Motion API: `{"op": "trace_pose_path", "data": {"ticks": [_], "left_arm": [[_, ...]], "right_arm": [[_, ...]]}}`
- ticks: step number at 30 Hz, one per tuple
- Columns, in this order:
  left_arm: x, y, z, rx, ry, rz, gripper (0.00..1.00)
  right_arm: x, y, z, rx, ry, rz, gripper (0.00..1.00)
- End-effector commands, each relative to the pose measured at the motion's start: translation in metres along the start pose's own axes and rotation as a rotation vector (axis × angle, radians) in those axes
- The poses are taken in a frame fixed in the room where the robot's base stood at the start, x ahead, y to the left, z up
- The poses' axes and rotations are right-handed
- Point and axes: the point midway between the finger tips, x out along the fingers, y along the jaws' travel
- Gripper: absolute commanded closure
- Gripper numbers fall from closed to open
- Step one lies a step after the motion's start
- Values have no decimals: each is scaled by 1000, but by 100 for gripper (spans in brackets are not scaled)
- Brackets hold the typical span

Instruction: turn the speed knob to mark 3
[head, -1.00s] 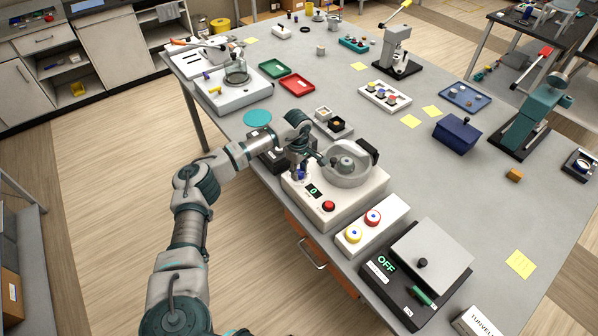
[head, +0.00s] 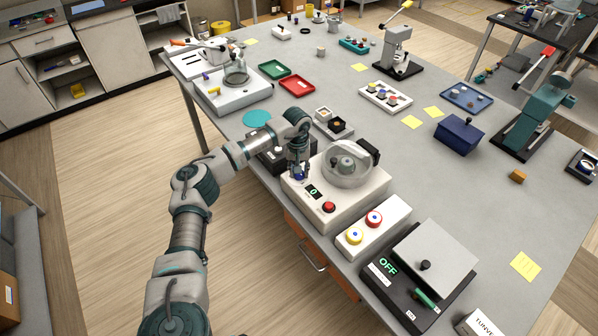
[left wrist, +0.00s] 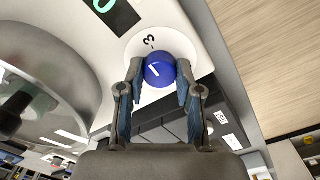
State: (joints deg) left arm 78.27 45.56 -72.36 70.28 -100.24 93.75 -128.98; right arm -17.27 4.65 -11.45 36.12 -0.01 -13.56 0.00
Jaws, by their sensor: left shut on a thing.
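The speed knob is blue with a white line on its top. In the left wrist view the knob (left wrist: 160,70) sits between my left fingertips (left wrist: 158,80), which are shut on it from both sides. A mark "3" with a short dash shows just beyond the knob on the white dial plate (left wrist: 185,40). The knob's white line slants and does not clearly line up with that dash. In the head view my left gripper (head: 299,172) reaches down onto the front left of the white machine (head: 335,205). The machine's display (head: 313,192) reads 0. My right gripper is not in view.
A clear-lidded bowl (head: 347,165) stands on the machine, with a red button (head: 329,207) in front. A dark box (head: 268,150) is behind the gripper.

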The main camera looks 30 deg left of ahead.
Motion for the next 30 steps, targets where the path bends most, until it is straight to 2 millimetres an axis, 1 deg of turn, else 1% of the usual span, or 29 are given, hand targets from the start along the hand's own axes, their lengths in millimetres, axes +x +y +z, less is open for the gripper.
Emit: {"op": "trace_pose_path", "data": {"ticks": [1,6,9,16,28,29,30], "left_arm": [[6,-1,2,31,-10,-7,100],[6,-1,2,121,-14,-7,100],[6,-1,2,157,-15,-7,100],[6,-1,2,200,-17,-7,100],[6,-1,2,205,-16,-7,100],[6,-1,2,205,-16,-7,63],[6,-1,2,205,-16,-7,53]], "right_arm": [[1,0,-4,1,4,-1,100],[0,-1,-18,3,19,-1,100],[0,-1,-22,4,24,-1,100],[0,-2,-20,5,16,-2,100],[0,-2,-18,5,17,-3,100],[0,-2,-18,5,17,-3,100],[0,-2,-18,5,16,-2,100]]}}
